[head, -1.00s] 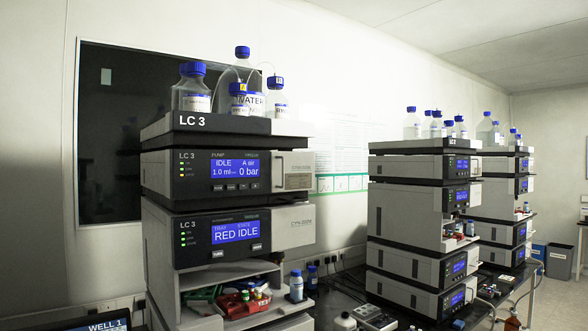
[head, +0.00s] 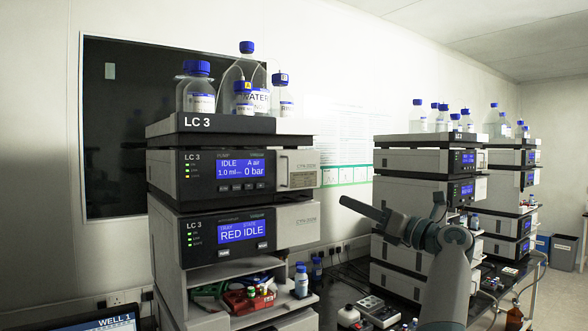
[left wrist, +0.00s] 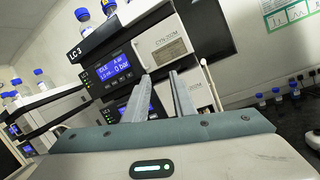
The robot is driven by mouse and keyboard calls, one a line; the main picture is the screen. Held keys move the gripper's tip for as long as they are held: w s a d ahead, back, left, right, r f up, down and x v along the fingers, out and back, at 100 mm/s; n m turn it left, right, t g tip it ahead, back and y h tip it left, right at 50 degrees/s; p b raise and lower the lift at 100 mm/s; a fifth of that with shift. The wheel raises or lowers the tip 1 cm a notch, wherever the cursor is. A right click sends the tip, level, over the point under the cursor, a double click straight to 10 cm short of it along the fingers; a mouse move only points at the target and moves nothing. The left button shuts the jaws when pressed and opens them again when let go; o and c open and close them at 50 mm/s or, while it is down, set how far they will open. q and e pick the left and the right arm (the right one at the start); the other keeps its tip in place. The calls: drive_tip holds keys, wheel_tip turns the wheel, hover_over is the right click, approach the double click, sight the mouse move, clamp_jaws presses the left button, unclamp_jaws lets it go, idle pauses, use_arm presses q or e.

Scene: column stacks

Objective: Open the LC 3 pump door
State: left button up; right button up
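The LC 3 stack stands left of centre in the head view. Its pump (head: 228,174) has a lit blue display reading IDLE and 0 bar. The pump door (head: 302,168) is the pale panel right of the display, with a vertical handle (head: 284,170) at its left edge; it looks shut. The door also shows in the left wrist view (left wrist: 172,42). My left gripper (head: 385,205) is right of the door and apart from it. Its two fingers are spread with nothing between them in the left wrist view (left wrist: 160,88). My right gripper is not in view.
Bottles with blue caps (head: 254,92) stand on top of the stack. Below the pump is a second module (head: 228,234) reading RED IDLE, above an open shelf with small items (head: 248,298). Another stack (head: 425,160) stands behind my left arm. A dark window (head: 120,150) is behind.

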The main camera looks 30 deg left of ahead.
use_arm(q)
drive_tip(key=s+r+n+g+h, duration=0.1)
drive_tip(key=s+r+n, duration=0.3)
drive_tip(key=r, duration=0.4)
drive_tip(key=shift+s+h, duration=0.35)
drive_tip(key=shift+h, duration=0.35)
drive_tip(key=shift+d+f, duration=0.1)
drive_tip(key=shift+p, duration=0.3)
drive_tip(key=p, duration=0.8)
approach(294, 170)
drive_tip(key=s+a, duration=0.4)
drive_tip(key=a, duration=0.1)
drive_tip(key=shift+w+a+p, duration=0.25)
drive_tip(key=shift+a+p, duration=0.15)
drive_tip(key=shift+a, duration=0.3)
drive_tip(key=shift+r, duration=0.25)
clamp_jaws()
